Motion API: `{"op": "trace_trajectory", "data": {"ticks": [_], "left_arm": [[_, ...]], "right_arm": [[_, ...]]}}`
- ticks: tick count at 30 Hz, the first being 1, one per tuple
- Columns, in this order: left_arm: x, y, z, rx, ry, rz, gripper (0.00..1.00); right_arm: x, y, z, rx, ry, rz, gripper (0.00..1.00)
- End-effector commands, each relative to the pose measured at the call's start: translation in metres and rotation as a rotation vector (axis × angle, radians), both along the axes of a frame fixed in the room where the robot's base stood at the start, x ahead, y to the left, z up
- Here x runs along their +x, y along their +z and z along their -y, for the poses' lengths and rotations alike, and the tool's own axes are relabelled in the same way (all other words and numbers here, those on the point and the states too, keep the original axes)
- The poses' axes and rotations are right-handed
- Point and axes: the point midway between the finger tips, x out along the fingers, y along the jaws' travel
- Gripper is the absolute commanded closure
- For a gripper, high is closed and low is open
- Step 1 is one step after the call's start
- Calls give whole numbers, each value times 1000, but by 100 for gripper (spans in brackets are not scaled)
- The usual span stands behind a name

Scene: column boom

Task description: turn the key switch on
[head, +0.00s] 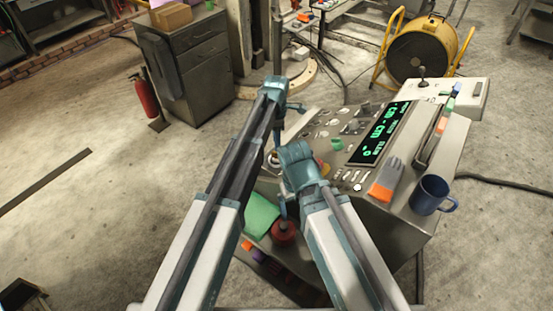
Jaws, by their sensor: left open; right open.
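A slanted grey control console (400,165) stands in front of me, with several small knobs, switches and plates on its face. I cannot tell which control is the key switch; it is too small to make out or hidden behind my arms. My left gripper (273,152) is open and points down over the console's left edge, near a small round control. My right gripper (284,212) is open and lower, above a red round knob (284,233) at the console's near side. I see nothing held in either gripper.

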Motion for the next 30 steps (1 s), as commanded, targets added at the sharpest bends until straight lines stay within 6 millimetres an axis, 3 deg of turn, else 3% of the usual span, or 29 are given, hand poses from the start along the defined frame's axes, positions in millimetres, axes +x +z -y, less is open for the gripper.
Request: {"op": "trace_trajectory", "data": {"ticks": [1, 12, 24, 30], "left_arm": [[0, -15, 0, 0, 0, 0, 53], [0, -59, 0, 0, 0, 0, 53], [0, -63, 0, 0, 0, 0, 53], [0, -63, 0, 0, 0, 0, 88]], "right_arm": [[0, -15, 0, 0, 2, 0, 4], [0, -59, 0, -1, 7, 0, 4], [0, -63, 0, -1, 6, 0, 4], [0, -63, 0, -1, 6, 0, 4]]}}
